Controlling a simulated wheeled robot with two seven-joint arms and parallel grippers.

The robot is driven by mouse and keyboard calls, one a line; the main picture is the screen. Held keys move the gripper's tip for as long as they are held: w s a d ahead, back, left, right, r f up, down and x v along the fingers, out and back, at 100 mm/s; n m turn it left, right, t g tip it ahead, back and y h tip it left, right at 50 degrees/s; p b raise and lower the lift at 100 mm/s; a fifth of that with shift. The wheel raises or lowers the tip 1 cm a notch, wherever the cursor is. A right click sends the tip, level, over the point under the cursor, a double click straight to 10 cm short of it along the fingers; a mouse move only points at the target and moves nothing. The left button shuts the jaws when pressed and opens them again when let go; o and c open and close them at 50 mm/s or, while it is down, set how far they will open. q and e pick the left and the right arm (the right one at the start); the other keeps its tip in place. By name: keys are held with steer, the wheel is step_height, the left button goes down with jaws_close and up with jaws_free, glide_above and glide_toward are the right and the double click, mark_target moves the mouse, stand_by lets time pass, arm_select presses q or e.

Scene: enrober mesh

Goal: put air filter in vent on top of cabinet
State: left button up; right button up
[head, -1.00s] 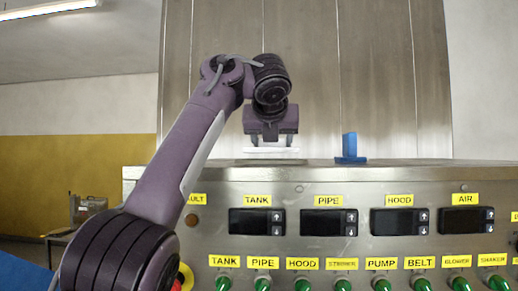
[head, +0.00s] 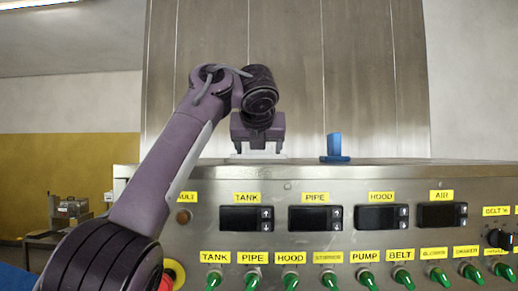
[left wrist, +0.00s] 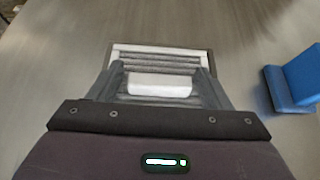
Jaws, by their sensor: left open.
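The air filter (left wrist: 160,60) has a white rim, grey pleats and a white block-like handle. In the left wrist view it lies within a dark-edged vent opening (left wrist: 210,60) on the cabinet top; I cannot tell how deep it sits. My left gripper (left wrist: 160,86) is open, with one finger at each end of the handle. In the head view my left gripper (head: 257,150) is low over the cabinet (head: 420,175), and the white filter (head: 257,156) shows as a thin strip at the top edge. My right gripper is out of view.
A blue bracket-like block (head: 334,148) stands on the cabinet top to the right of the gripper; the left wrist view also shows it (left wrist: 302,78). The cabinet front carries displays, yellow labels and green switches. A tall metal panel (head: 290,70) rises behind.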

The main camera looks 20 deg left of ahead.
arm_select(q)
steer(key=b+v, duration=0.1)
steer(key=v, duration=0.1)
steer(key=b+v, duration=0.1)
steer(key=v, duration=0.2)
steer(key=shift+s+d+r, duration=0.15)
steer(key=shift+s+d, duration=0.1)
steer(key=shift+d, duration=0.05)
steer(key=b+v, duration=0.1)
steer(key=v, duration=0.5)
steer(key=shift+s+a, duration=0.1)
steer(key=shift+s+r, duration=0.1)
steer(key=shift+s, duration=0.15)
steer(key=shift+w, duration=0.35)
steer(key=shift+w+a, duration=0.1)
steer(key=shift+w, duration=0.15)
steer(key=shift+s, duration=0.4)
